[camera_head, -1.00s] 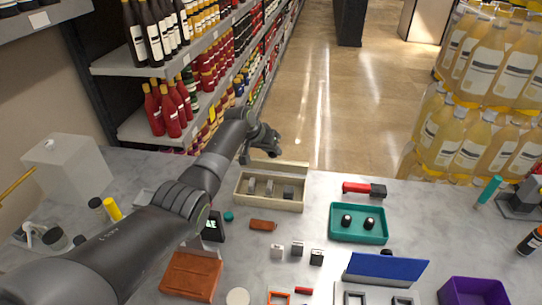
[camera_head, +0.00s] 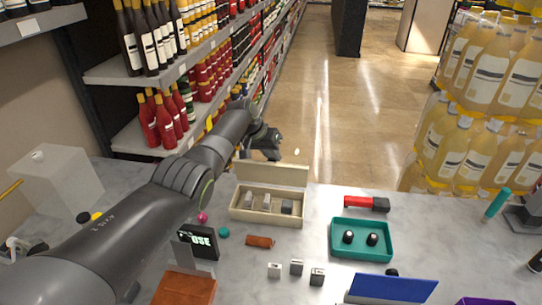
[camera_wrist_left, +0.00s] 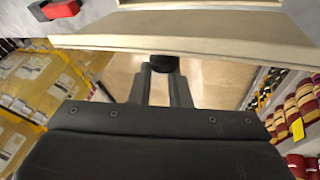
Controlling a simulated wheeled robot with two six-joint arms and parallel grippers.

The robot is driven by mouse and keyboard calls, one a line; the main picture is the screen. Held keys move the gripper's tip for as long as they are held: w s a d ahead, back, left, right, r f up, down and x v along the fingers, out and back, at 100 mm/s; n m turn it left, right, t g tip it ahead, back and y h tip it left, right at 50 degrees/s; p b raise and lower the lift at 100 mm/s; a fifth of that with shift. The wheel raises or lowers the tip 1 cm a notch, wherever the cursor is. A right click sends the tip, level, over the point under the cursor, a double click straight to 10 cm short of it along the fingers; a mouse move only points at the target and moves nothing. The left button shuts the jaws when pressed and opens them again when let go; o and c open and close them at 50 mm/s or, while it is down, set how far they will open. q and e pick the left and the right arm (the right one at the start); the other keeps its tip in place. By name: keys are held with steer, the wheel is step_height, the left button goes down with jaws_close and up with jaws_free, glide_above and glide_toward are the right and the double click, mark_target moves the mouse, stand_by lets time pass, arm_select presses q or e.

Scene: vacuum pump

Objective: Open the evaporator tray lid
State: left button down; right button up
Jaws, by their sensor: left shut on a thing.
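The cream evaporator tray (camera_head: 266,219) stands on the grey worktop with several small grey pieces inside. Its cream lid (camera_head: 272,174) is raised along the far side and stands steeply up, so the inside shows. My left gripper (camera_head: 268,150) is behind the lid, at its far face. In the left wrist view the gripper (camera_wrist_left: 163,80) has its fingers shut around a dark knob (camera_wrist_left: 163,65) close under the lid (camera_wrist_left: 190,40). Exactly how the knob joins the lid is hard to see. My right gripper is not in view.
A green tray (camera_head: 361,253) with two dark knobs stands to the right, near a red-and-black tool (camera_head: 366,203). A dark display box (camera_head: 198,241) and a brown block (camera_head: 185,289) stand near my left arm. A blue panel (camera_head: 392,288) stands at front right.

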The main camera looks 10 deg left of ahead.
arm_select(q)
steer(key=c, duration=2.1)
jaws_free()
steer(key=shift+w+a+f, duration=0.25)
steer(key=shift+f, duration=0.05)
steer(key=shift+o, duration=1.3)
steer(key=shift+w+f, duration=0.15)
steer(key=shift+f, duration=0.05)
steer(key=shift+o, duration=1.3)
steer(key=shift+a, duration=0.15)
steer(key=o, duration=0.4)
steer(key=shift+s+r, duration=0.25)
steer(key=shift+o, duration=0.2)
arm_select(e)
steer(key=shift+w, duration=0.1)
arm_select(q)
steer(key=shift+w, duration=0.1)
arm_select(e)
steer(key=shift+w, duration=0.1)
